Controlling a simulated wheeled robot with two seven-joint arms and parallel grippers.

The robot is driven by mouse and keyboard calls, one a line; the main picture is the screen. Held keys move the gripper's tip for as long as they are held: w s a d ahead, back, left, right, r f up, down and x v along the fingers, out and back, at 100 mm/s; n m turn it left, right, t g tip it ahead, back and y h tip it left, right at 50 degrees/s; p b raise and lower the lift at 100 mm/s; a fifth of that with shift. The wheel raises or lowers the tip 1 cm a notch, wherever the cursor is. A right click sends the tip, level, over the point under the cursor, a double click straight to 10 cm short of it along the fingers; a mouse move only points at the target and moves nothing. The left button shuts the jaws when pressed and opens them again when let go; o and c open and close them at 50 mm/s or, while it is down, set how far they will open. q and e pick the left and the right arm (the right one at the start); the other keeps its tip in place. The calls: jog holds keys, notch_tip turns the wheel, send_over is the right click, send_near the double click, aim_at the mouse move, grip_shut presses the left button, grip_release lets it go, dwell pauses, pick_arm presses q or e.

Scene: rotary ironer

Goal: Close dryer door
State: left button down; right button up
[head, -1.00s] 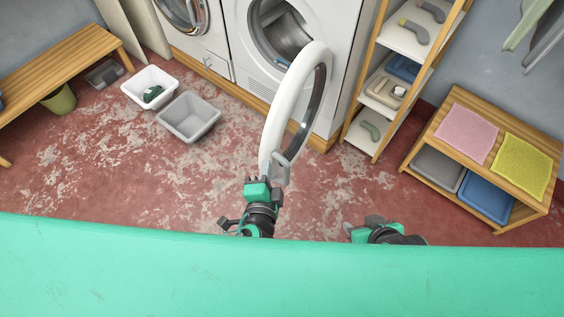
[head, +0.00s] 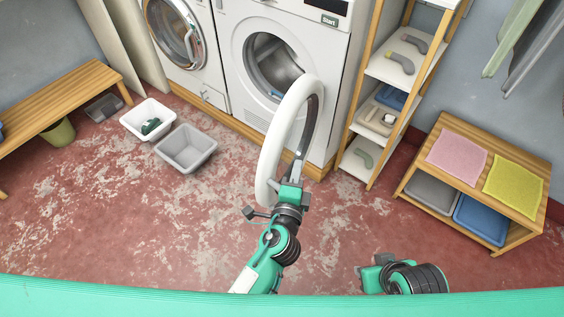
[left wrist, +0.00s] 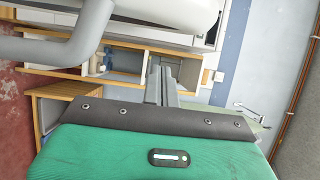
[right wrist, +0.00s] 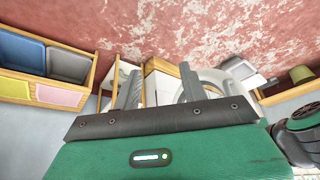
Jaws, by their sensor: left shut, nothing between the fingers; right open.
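The dryer (head: 320,65) is the white machine at the top centre in the head view. Its round door (head: 270,150) is a white ring with a dark inner side, and it stands wide open towards me. The drum opening (head: 270,68) is uncovered. My left gripper (head: 293,180) is shut and empty at the door's lower edge, by the grey handle; contact is unclear. My right gripper (right wrist: 160,88) is open and empty, low and right of the door.
A washer (head: 180,45) stands left of the dryer. A wooden shelf rack (head: 378,110) stands close on its right. A white basket (head: 137,115) and a grey basket (head: 187,150) sit on the floor at left. A low bench (head: 470,180) is at right. The floor before me is clear.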

pick_arm(q)
jog(key=shift+w+a+p, duration=0.1)
jog(key=shift+w+a, duration=0.2)
jog(key=shift+a, duration=0.3)
jog(key=shift+w+a+p, duration=0.15)
jog(key=shift+w+a, duration=0.15)
jog(key=shift+a, duration=0.3)
jog(key=shift+w+a+p, duration=0.1)
jog(key=shift+w+a, duration=0.2)
jog(key=shift+a, duration=0.3)
jog(key=shift+a, duration=0.1)
